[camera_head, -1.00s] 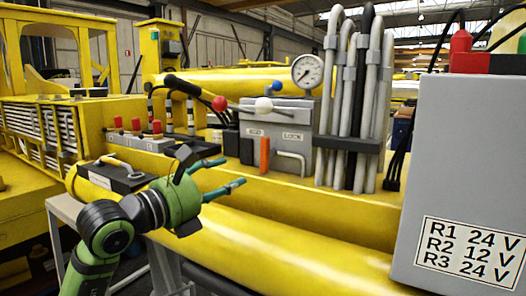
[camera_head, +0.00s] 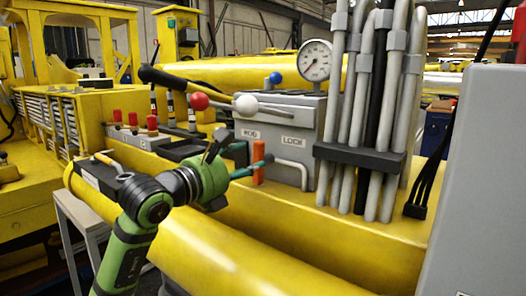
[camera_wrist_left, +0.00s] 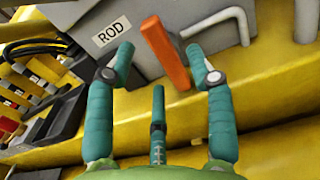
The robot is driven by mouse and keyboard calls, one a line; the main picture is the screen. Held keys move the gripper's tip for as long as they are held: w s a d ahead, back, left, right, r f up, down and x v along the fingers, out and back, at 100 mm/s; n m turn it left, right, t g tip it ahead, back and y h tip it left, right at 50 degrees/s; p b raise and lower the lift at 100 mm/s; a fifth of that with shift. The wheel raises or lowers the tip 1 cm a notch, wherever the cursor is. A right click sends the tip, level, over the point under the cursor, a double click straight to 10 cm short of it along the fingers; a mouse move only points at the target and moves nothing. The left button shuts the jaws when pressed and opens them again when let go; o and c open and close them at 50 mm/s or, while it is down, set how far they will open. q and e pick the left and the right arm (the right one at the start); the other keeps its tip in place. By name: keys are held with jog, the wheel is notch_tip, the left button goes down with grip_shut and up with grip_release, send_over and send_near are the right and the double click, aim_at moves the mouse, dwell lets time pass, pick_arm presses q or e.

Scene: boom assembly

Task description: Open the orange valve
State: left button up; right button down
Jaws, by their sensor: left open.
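The orange valve (camera_head: 258,163) is a slim upright orange handle on the front of the grey box (camera_head: 285,125), below and between the ROD and LOCK labels. In the left wrist view the orange valve (camera_wrist_left: 165,52) shows as a tilted bar just beyond the fingertips, between the two outer fingers. My left gripper (camera_head: 258,168) is open, with its teal fingers pointing at the valve. It also shows in the left wrist view (camera_wrist_left: 165,75), with nothing between the fingers. My right gripper is not in view.
A grey bent pipe handle (camera_head: 293,170) sits right of the valve. Levers with red (camera_head: 199,101) and white (camera_head: 246,105) knobs and a pressure gauge (camera_head: 315,60) are above. Grey and black hoses (camera_head: 375,110) stand to the right. A yellow beam (camera_head: 240,250) runs below.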

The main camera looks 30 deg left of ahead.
aim_at(253, 156)
pick_arm(q)
jog(key=shift+w+d+r+p, duration=0.1)
jog(key=shift+w+r+p, duration=0.1)
jog(key=shift+w+p, duration=0.25)
jog(key=shift+w+r+p, duration=0.2)
jog(key=shift+w+p, duration=0.05)
jog(key=shift+w, duration=0.25)
jog(key=shift+w+d+f+p, duration=0.15)
jog(key=shift+w+p, duration=0.25)
jog(key=shift+w, duration=0.7)
jog(key=shift+w+f, duration=0.15)
jog(key=shift+w, duration=0.25)
grip_shut()
jog(key=shift+s, duration=0.2)
jog(key=shift+f+n+b, duration=0.15)
jog(key=shift+n+b, duration=0.15)
jog(key=shift+b, duration=0.35)
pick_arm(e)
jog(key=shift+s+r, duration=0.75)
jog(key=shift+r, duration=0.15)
